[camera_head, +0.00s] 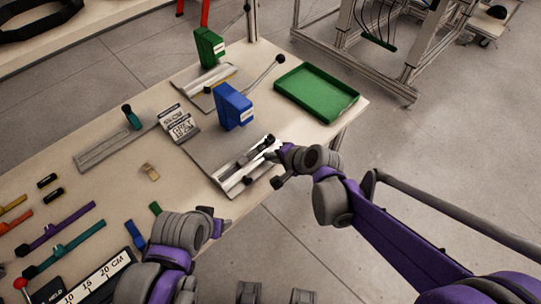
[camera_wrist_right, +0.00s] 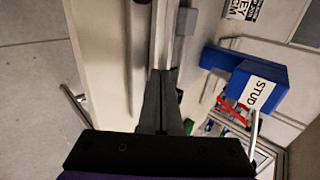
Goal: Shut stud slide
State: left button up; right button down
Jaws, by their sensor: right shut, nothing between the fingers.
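The stud slide (camera_head: 236,176) is a pale metal rail with dark parts on a grey plate near the table's right edge, in front of the blue dispenser (camera_head: 233,106). The wrist view shows the dispenser labelled STUD (camera_wrist_right: 258,88) and the slide's rail (camera_wrist_right: 163,40) running away from the fingers. My right gripper (camera_head: 273,153) is shut and empty at the slide's right end; its fingers (camera_wrist_right: 160,78) show together beside the rail. I cannot tell whether they touch it. My left gripper (camera_head: 220,222) is low over the table's front edge, its fingers too small to read.
A green tray (camera_head: 316,92) lies at the right end of the table. A green dispenser (camera_head: 208,48) with its own slide stands behind the blue one. Labelled cards (camera_head: 179,123), another rail (camera_head: 115,145) and coloured strips (camera_head: 64,228) lie to the left.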

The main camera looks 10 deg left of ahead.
aim_at(252, 146)
pick_arm(q)
jog(key=shift+f+b, duration=0.35)
pick_arm(e)
jog(key=w+a, duration=0.1)
jog(key=a, duration=0.1)
jog(key=w+a, duration=0.4)
jog(key=shift+a, duration=0.25)
pick_arm(q)
jog(key=shift+s+d, duration=0.15)
pick_arm(e)
jog(key=shift+d, duration=0.1)
